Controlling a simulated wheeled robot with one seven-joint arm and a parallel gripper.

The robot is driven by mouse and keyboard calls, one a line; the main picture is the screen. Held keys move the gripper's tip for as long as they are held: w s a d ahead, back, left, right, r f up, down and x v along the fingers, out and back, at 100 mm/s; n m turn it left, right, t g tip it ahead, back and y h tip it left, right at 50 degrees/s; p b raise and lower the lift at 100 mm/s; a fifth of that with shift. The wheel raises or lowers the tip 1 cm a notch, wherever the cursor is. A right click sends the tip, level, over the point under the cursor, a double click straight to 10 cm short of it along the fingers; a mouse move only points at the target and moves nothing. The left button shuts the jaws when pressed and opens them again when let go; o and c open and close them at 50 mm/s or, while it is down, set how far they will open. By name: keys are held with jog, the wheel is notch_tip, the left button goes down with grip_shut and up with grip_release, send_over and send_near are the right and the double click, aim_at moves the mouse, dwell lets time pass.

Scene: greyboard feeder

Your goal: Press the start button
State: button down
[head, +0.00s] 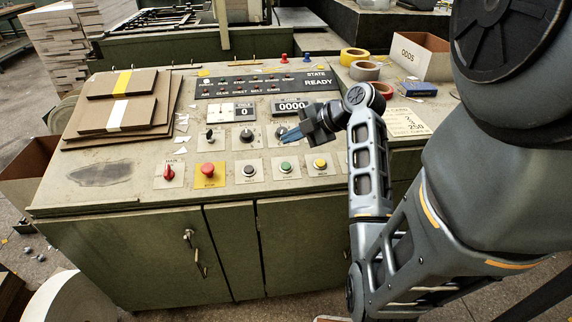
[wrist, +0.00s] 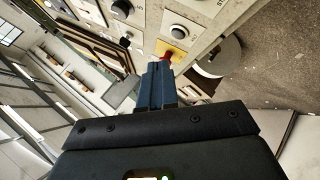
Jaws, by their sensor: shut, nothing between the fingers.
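The control panel (head: 110,195) carries a row of push buttons near its front edge. A green button (head: 286,166) sits on a pale plate, between a black button (head: 249,170) and a yellow button (head: 320,163). The labels are too small to read. My gripper (head: 284,136) is shut and empty, its blue fingers above the panel near the knobs behind the green button, seemingly apart from it. In the wrist view the shut fingers (wrist: 156,85) point toward the panel, with the red mushroom button (wrist: 167,57) beyond their tips. I cannot make out the green button there.
A red mushroom button (head: 208,169) on a yellow plate and a red rotary switch (head: 169,172) are to the left. Several black knobs stand behind. The display reads READY (head: 318,83). Cardboard sheets (head: 118,112) lie left; tape rolls (head: 364,70) and an open box (head: 421,56) right.

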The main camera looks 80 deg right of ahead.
jog(key=shift+f, duration=0.15)
jog(key=b, duration=0.6)
send_over(286, 166)
jog(key=s+a, duration=0.1)
notch_tip(286, 166, down, 7)
jog(key=shift+s+a+f, duration=0.1)
jog(key=shift+s+a, duration=0.05)
jog(key=shift+d+f+b, duration=0.2)
jog(key=shift+f+b, duration=0.1)
jog(key=shift+f, duration=0.25)
dwell(1.2)
jog(key=shift+f+b, duration=0.45)
jog(key=shift+b, duration=0.1)
jog(key=shift+d+f+b, duration=0.2)
jog(key=shift+f+b, duration=0.2)
jog(key=shift+b, duration=0.05)
dwell(0.6)
jog(key=shift+a+r+p, duration=0.25)
jog(key=shift+r+p, duration=0.35)
jog(key=shift+r, duration=0.25)
jog(key=shift+r, duration=0.1)
